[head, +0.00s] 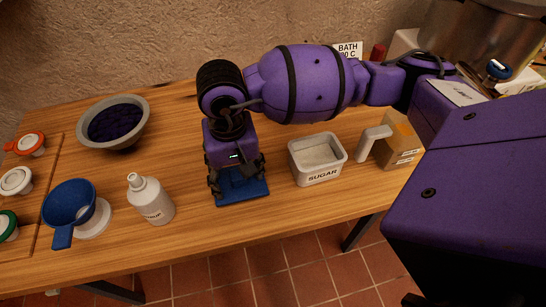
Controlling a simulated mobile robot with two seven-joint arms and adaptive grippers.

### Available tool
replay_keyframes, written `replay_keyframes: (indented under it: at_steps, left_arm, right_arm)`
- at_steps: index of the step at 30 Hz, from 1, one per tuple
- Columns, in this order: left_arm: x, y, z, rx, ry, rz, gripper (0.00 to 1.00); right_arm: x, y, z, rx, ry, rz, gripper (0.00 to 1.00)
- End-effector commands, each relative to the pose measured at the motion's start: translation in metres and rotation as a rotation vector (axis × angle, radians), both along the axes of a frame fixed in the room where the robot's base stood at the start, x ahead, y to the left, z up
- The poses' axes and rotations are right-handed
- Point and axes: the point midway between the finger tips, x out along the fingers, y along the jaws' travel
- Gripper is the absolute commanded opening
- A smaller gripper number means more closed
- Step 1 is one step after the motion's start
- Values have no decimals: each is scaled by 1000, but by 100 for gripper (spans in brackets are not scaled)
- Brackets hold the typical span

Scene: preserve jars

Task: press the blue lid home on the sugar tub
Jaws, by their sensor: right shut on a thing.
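The sugar tub (318,172) is a pale, open box with a SUGAR label and white sugar inside, standing on the table right of my right gripper. The blue lid (242,191) is a flat blue rectangle under my right gripper (238,180). The gripper points down and is shut on the lid, left of the tub and apart from it. I cannot tell whether the lid touches the table. My left gripper is not in view.
A white bottle (151,199), a blue funnel (70,206) and a grey bowl (146,113) of dark fruit stand on the left. A cardboard box (402,143) and a large metal pot (485,45) are on the right. The table's front edge runs close by.

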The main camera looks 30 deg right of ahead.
Motion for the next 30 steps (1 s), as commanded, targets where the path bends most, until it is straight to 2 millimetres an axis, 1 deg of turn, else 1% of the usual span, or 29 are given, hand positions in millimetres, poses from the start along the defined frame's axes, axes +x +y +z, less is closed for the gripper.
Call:
replay_keyframes:
  at_steps: [1,5,6,7,8,9,10,12,13,17,21,24,30]
  left_arm:
    - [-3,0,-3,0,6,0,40]
    - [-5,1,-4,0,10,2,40]
    - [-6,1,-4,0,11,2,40]
    - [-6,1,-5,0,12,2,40]
    - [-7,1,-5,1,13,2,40]
    - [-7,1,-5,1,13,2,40]
    - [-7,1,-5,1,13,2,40]
    - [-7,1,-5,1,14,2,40]
    - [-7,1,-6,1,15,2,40]
    - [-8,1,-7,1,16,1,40]
    - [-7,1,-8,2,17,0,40]
    - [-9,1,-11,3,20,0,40]
    - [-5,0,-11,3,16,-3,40]
  right_arm:
    - [-5,0,-11,-3,20,0,37]
    - [-6,0,-8,-2,21,0,37]
    - [-6,0,-6,-2,22,0,32]
    - [-6,0,-4,-1,22,0,29]
    - [-6,0,-1,-1,22,0,20]
    - [-5,0,3,-1,21,1,2]
    - [-5,0,8,-2,20,1,0]
    - [-4,0,21,-2,15,1,0]
    - [-7,3,27,0,16,4,0]
    - [-24,16,56,1,9,8,0]
    - [-48,31,90,0,4,10,0]
    - [-72,46,99,1,8,13,0]
    - [-103,66,117,-1,5,8,0]
